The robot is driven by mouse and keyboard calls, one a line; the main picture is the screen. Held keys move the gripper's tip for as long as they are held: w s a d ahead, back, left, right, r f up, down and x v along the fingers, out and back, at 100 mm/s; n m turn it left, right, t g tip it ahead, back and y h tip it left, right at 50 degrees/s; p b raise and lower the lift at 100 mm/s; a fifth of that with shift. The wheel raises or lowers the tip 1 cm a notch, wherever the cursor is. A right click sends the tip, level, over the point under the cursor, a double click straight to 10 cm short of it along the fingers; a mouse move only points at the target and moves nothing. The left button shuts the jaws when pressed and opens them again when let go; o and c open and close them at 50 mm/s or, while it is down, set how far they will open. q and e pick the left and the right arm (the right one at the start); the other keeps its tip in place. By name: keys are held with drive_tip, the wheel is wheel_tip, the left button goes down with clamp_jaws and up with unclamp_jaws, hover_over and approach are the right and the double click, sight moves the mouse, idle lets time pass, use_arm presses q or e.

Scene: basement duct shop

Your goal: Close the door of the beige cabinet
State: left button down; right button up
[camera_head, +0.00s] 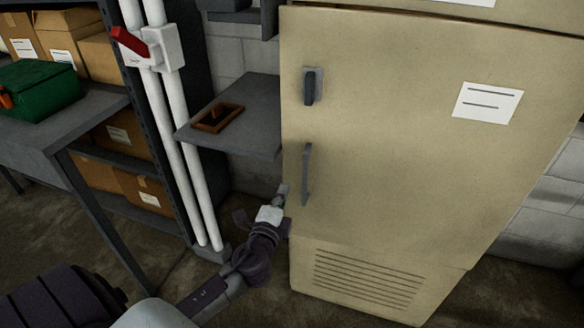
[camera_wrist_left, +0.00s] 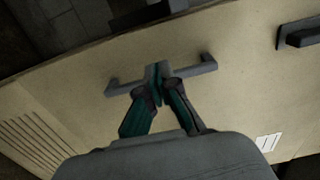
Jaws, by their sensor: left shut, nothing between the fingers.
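The beige cabinet (camera_head: 400,130) fills the right of the head view. Its door looks flush or nearly flush with the body; I cannot tell if a small gap is left. The door has a grey bar handle (camera_head: 307,175), also in the left wrist view (camera_wrist_left: 193,70), and a grey latch (camera_head: 312,87) above it. My left gripper (camera_head: 281,194) is at the door's left edge, below and left of the handle in the head view. In the left wrist view its fingertips (camera_wrist_left: 160,75) are shut and overlap the middle of the bar; contact is unclear. My right gripper is out of view.
A grey shelf (camera_head: 245,105) with a brown tray (camera_head: 218,117) juts out left of the cabinet. White pipes (camera_head: 180,120) with a red lever (camera_head: 130,41) stand further left. A workbench (camera_head: 80,120) carries a green box (camera_head: 38,88). Cardboard boxes (camera_head: 75,35) fill shelves behind.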

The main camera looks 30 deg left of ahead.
sight(294, 165)
use_arm(q)
drive_tip(key=x, duration=0.9)
drive_tip(key=shift+w+p, duration=0.1)
drive_tip(key=shift+p, duration=0.3)
